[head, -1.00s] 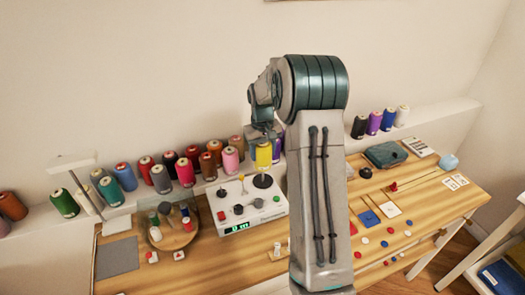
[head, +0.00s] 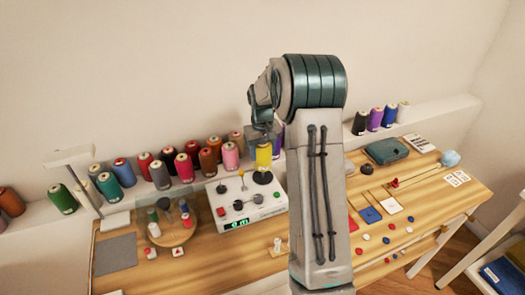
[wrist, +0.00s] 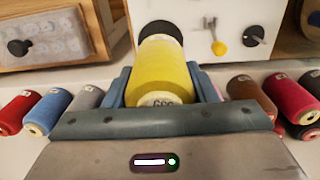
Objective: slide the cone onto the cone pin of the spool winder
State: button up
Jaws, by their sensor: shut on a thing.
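The yellow cone (head: 263,157) is held in my gripper (head: 262,136), just above the back right of the spool winder. In the wrist view the yellow cone (wrist: 164,72) sits between the two fingers of my gripper (wrist: 165,85). The spool winder (head: 248,206) is a white box with a green display, knobs and buttons. A black disc (head: 263,177) lies on its top right, right below the cone. The cone pin is not visible; the cone may hide it. I cannot tell whether the cone's lower end touches the disc.
Several thread cones stand on the back ledge, such as a pink cone (head: 230,155) close to my gripper. A round wooden tray (head: 172,232) with small spools stands left of the winder. Buttons and cloth squares lie at the right of the table (head: 200,272).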

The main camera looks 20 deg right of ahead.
jog(key=shift+f+b, duration=1.5)
jog(key=shift+f, duration=0.75)
jog(key=o, duration=1.1)
jog(key=shift+o, duration=0.2)
notch_tip(320, 180, up, 12)
jog(key=r+b, duration=0.1)
jog(key=s+a+r, duration=0.5)
jog(key=s, duration=0.3)
jog(key=s+a+f+t, duration=0.1)
jog(key=s+a+f, duration=0.1)
jog(key=s, duration=0.9)
jog(key=s+a+f+t, duration=0.2)
jog(key=s+a, duration=0.3)
jog(key=s, duration=0.6)
jog(key=shift+s+a+f, duration=0.15)
jog(key=shift+s+f, duration=0.05)
jog(key=shift+s, duration=0.2)
